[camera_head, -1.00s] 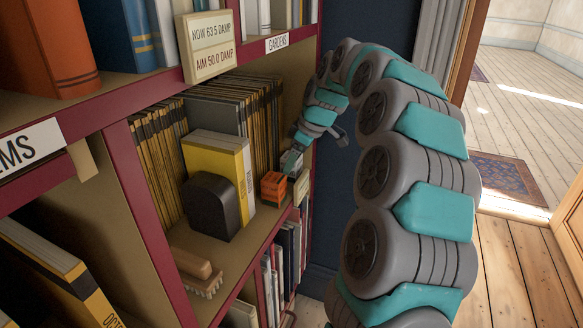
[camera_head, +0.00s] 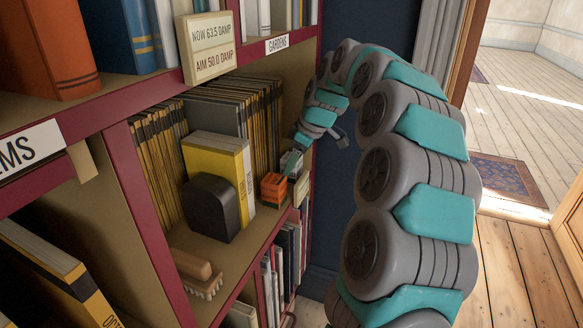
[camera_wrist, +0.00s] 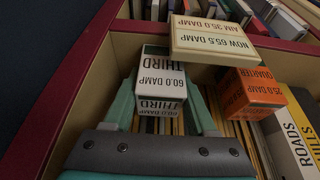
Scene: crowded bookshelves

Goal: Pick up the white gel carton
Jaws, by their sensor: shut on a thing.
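The white gel carton (camera_wrist: 162,82), marked THIRD and 60.0 DAMP, sits between the two teal fingers of my gripper (camera_wrist: 164,92) in the wrist view. My gripper is shut on it, one finger along each side. In the head view my gripper (camera_head: 297,149) is inside the middle shelf bay at its right end. A small part of the white carton (camera_head: 291,162) shows there beside the orange carton; the fingers hide much of the rest. I cannot tell whether it is clear of the shelf board.
An orange carton (camera_head: 273,186) stands close beside the white one. A yellow book (camera_head: 213,158) and dark bookend (camera_head: 212,207) are left of it, with thin volumes behind. A damp sign (camera_head: 208,46) hangs on the shelf edge above. A brush (camera_head: 195,272) lies at front left.

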